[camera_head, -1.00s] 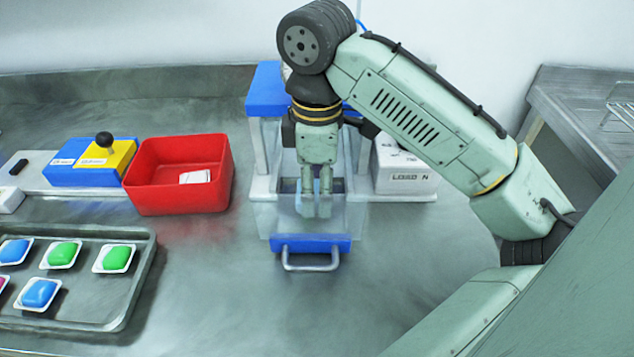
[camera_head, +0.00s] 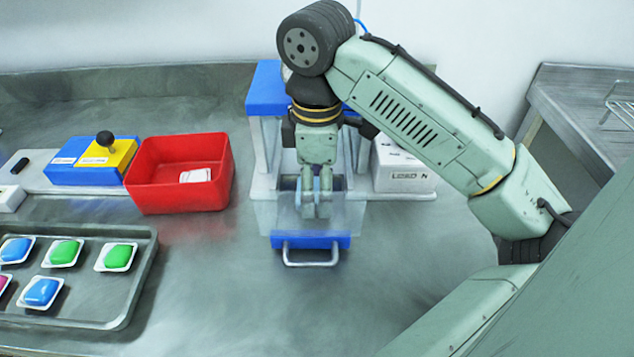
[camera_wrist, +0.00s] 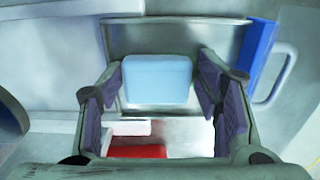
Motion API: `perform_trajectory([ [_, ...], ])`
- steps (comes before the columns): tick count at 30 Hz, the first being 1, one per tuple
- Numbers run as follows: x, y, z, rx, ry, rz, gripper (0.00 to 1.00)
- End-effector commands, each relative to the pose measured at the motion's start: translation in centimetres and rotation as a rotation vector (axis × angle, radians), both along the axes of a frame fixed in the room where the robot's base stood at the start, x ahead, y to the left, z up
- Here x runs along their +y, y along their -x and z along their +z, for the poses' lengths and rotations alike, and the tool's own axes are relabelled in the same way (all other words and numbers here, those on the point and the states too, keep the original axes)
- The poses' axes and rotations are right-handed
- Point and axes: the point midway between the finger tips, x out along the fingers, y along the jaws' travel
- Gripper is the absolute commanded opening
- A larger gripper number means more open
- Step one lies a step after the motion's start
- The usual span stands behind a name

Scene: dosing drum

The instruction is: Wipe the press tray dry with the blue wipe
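The press tray (camera_head: 350,217) is pulled out towards the front of the blue-topped press and has a blue front with a metal handle (camera_head: 311,262). In the wrist view its grey floor (camera_wrist: 180,32) shows, with the blue front at the right. My gripper (camera_head: 316,205) points down over the tray. In the wrist view the light blue wipe (camera_wrist: 157,82) sits between my two fingertips (camera_wrist: 160,75), which appear closed on its sides. In the head view the fingers mostly hide the wipe. I cannot tell whether it touches the tray floor, and no wet patch is clear.
The press (camera_head: 267,94) stands behind the tray. A red bin (camera_head: 150,195) with a white card inside is at its left, and a white labelled box (camera_head: 404,172) at its right. A metal tray of coloured capsules (camera_head: 110,300) lies front left. The front middle counter is clear.

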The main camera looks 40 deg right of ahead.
Motion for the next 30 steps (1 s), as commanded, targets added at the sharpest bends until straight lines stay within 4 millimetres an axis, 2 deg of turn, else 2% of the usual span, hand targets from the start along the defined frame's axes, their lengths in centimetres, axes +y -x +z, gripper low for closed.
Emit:
perform_trajectory([
  [30,-0.01,-0.01,0.74,-0.001,0.001,0.0,0.64],
])
